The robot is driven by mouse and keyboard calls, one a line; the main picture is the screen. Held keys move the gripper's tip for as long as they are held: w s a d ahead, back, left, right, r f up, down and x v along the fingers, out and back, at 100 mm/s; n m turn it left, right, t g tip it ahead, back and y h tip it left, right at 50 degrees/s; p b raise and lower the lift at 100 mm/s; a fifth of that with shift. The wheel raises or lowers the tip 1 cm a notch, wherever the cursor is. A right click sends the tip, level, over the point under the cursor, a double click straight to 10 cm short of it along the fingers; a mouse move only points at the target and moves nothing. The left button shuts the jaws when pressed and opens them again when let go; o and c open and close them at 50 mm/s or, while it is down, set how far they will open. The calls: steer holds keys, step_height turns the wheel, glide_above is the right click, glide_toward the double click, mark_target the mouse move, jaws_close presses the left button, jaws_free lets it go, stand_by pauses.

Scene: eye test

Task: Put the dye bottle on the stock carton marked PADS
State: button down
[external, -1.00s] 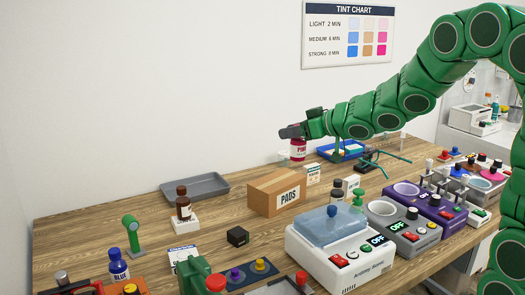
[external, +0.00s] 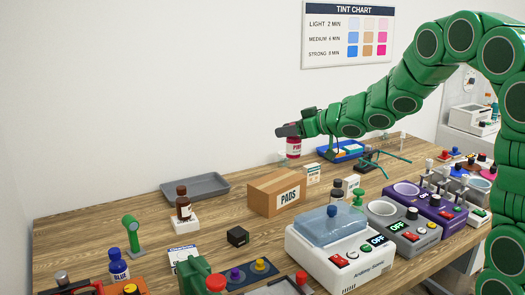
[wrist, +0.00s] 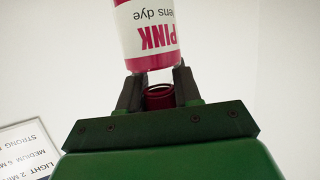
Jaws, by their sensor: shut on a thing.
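The dye bottle (external: 293,148) is pink and white with a PINK label. My gripper (external: 288,131) is shut on it and holds it in the air, above and behind the stock carton. In the wrist view the bottle (wrist: 150,35) sits between the two dark fingers of my gripper (wrist: 158,82), with its label upside down in the picture. The stock carton (external: 260,195) is a closed brown box marked PADS on the table. Its top is bare. The bottle and the carton are apart.
A grey tray (external: 194,187) lies left of the carton. A brown bottle (external: 183,203) stands on a white block nearer. A white machine with a clear lid (external: 333,225) stands front right. A small white box (external: 312,174) and a blue tray (external: 325,149) lie behind the carton.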

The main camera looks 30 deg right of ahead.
steer(key=shift+w+a+f, duration=0.1)
steer(key=shift+w+f, duration=1.05)
steer(key=shift+f, duration=0.45)
steer(key=shift+w+a+f, duration=0.1)
steer(key=shift+w+f, duration=1.05)
steer(key=shift+f, duration=0.5)
steer(key=shift+w+a+f, duration=0.1)
steer(key=shift+w+f, duration=1.05)
steer(key=shift+f, duration=0.45)
steer(key=c, duration=0.8)
jaws_free()
steer(key=shift+f, duration=0.1)
steer(key=shift+s+d+r, duration=0.35)
steer(key=shift+s+r, duration=0.05)
steer(key=shift+s, duration=0.1)
steer(key=v, duration=1)
steer(key=shift+s+d, duration=0.1)
steer(key=shift+s, duration=0.25)
